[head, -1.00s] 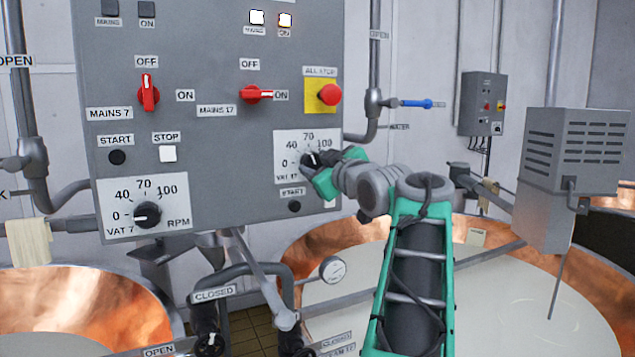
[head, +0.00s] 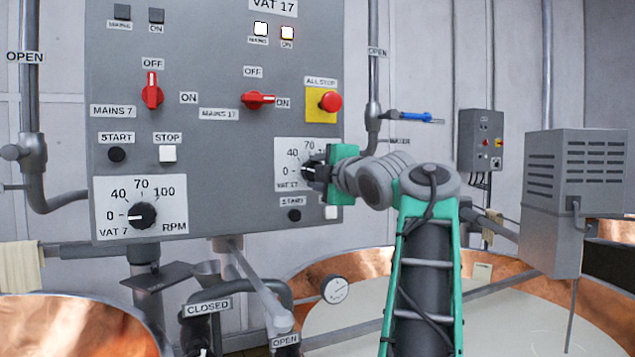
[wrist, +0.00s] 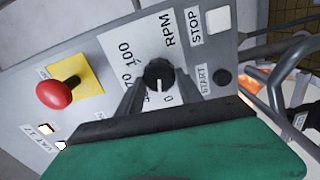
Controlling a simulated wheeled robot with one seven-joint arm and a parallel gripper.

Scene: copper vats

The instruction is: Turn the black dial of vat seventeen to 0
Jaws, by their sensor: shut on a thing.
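The black dial of vat 17 (head: 309,169) sits on its white scale plate (head: 284,150) at the lower right of the grey panel. My gripper (head: 320,175) reaches it from the right. In the wrist view, the dial (wrist: 158,72) stands between the two fingers of my gripper (wrist: 159,88), which is shut on it. The dial's white mark points down in that view, at or close to the 0. In the head view, the mark points left, towards 0. The fingers hide part of the dial and the scale's 40.
The red all-stop button (head: 330,102) is just above my gripper. The mains 17 switch (head: 258,100), a start button (head: 294,215) and a white stop button (head: 331,212) are close by. The vat 7 dial (head: 142,215) is at left. A copper vat (head: 345,262) stands below.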

